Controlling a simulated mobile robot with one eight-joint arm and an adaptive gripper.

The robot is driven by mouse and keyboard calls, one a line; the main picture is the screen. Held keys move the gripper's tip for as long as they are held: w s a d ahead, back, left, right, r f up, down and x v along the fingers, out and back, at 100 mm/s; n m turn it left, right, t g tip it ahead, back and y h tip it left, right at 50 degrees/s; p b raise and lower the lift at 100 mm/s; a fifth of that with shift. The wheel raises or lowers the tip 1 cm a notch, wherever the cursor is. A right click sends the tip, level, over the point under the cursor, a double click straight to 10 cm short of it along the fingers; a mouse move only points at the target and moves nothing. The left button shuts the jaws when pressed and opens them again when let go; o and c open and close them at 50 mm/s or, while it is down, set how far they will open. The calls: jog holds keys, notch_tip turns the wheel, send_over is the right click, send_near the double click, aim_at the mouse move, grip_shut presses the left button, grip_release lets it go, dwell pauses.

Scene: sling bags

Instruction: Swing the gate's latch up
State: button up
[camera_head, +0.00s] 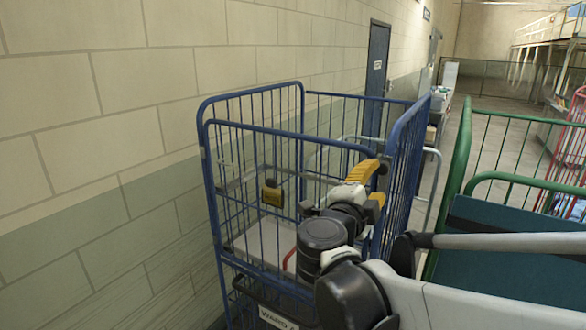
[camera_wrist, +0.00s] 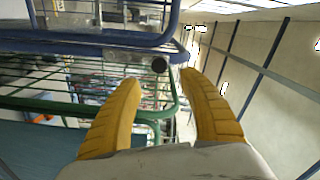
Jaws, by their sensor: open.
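The blue wire roll cage (camera_head: 250,130) stands against the wall in the head view, with a blue side panel (camera_head: 407,140) at its right. My gripper (camera_head: 381,182) has yellow fingers and is at this right panel. In the wrist view my gripper (camera_wrist: 158,78) is open, with nothing between its fingers. A dark round knob (camera_wrist: 160,65) shows just beyond the fingertips, at the end of a grey piece under a blue rail. I cannot tell for sure whether this is the latch. My arm hides the cage's lower right part in the head view.
A yellow and black item (camera_head: 272,193) hangs inside the blue cage. A green cage (camera_head: 460,165) with a teal panel (camera_head: 500,245) stands close on the right. The block wall (camera_head: 100,120) borders the left. A blue door (camera_head: 377,75) is farther back.

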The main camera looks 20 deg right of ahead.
jog(key=v, duration=0.4)
jog(key=shift+s, duration=0.15)
jog(key=s+a+f+n+g+y+b, duration=0.1)
jog(key=s+f+n+y+b, duration=0.2)
jog(key=f, duration=0.5)
jog(key=s+f+n+g+y+b, duration=0.1)
jog(key=f+n+b, duration=0.35)
jog(key=f, duration=0.35)
jog(key=s+a+f+n+g+y+b, duration=0.1)
jog(key=f+n+y+b, duration=0.2)
jog(key=f, duration=0.5)
jog(key=s+a+f+n+y+b, duration=0.3)
jog(key=a+f+n+b, duration=0.3)
jog(key=f, duration=0.3)
jog(key=s+a+f+n+y+b, duration=0.3)
jog(key=a+f+n+b, duration=0.4)
jog(key=f, duration=0.3)
jog(key=shift+n+g+y+b, duration=0.3)
jog(key=shift+n+g+y, duration=0.1)
jog(key=shift+n+y, duration=0.3)
